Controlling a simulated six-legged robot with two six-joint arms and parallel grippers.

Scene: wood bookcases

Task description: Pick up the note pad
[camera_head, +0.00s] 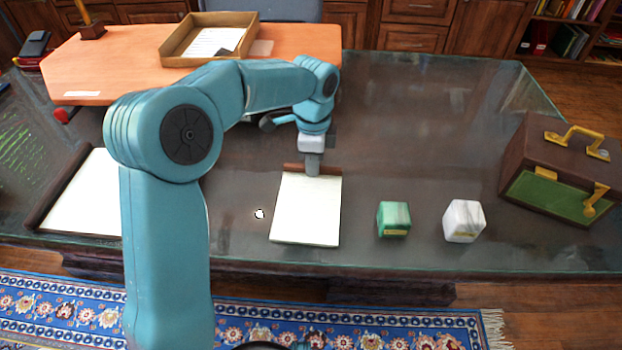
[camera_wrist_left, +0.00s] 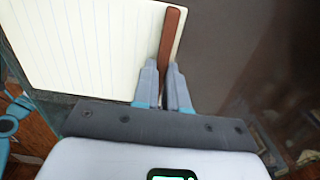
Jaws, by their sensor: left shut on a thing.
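The note pad (camera_head: 306,212) is a pale pad with a brown binding strip along its far edge, in the middle of the head view near the front of the dark glass-topped desk. My left gripper (camera_head: 312,165) comes down from above onto the brown strip. In the left wrist view the note pad (camera_wrist_left: 85,45) shows lined pages, and the fingers of my left gripper (camera_wrist_left: 166,88) are shut on either side of its brown strip. I cannot tell whether the pad is lifted off the desk. My right gripper is not in view.
A green block (camera_head: 393,219) and a white block (camera_head: 464,221) stand right of the pad. A brown case (camera_head: 555,172) with yellow handles is at the far right. Another white pad (camera_head: 88,200) lies left. A cardboard tray (camera_head: 172,50) sits on the orange surface behind.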

